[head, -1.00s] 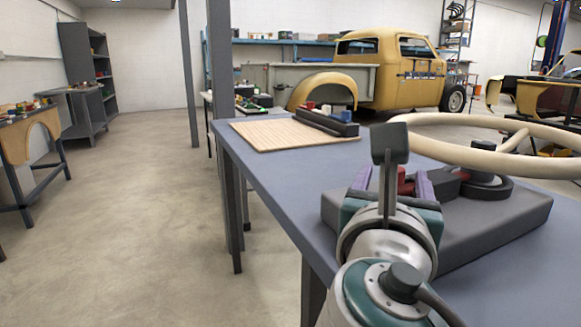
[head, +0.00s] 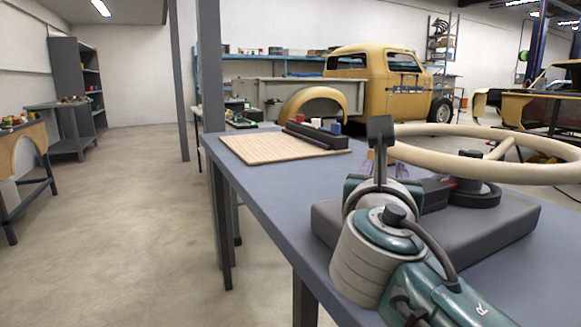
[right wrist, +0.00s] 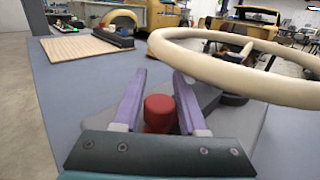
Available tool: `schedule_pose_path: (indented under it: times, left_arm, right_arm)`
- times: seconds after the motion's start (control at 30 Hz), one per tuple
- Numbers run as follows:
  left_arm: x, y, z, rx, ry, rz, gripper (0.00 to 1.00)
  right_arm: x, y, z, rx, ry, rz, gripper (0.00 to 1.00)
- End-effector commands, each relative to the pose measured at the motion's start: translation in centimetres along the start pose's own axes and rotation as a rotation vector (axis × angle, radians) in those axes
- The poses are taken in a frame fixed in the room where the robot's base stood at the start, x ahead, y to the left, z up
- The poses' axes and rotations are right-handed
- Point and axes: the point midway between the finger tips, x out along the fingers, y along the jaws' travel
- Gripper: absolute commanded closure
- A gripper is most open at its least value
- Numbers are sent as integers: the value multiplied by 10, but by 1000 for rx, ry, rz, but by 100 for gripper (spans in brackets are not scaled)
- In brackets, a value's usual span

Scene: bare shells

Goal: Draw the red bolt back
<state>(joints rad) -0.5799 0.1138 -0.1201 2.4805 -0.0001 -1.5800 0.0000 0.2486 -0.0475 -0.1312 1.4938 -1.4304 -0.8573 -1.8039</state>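The red bolt shows its round red knob (right wrist: 160,112) in the right wrist view, between the two purple fingers of my right gripper (right wrist: 159,76). The fingers are open, with a small gap visible on each side of the knob. In the head view my right gripper (head: 388,165) is over the left part of a grey base plate (head: 480,222), and its wrist hides most of the fingers. The bolt's shaft is hidden. My left gripper is not in view.
A cream steering wheel (head: 440,156) stands over the base plate, close to the right of my gripper. The blue-grey table (head: 262,185) also holds a slatted wooden board (head: 275,150) and a dark tray with small coloured blocks (head: 318,138). The tabletop left of the plate is clear.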

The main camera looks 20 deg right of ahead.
Motion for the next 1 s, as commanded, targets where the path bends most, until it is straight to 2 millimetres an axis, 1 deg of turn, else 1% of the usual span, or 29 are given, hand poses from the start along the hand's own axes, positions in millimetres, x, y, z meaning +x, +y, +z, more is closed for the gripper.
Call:
schedule_pose_path:
  times: [0.03, 0.07, 0.33, 1.0]
  left_arm:
    - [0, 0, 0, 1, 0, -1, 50]
    - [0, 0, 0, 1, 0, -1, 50]
    - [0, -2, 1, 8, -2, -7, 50]
    - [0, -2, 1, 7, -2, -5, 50]
  right_arm:
    - [0, 0, 0, 0, 0, 0, 65]
    - [0, 0, 0, 0, 0, 0, 69]
    - [0, 0, 0, 0, 0, 0, 99]
    - [0, 0, 0, 0, 0, 0, 100]
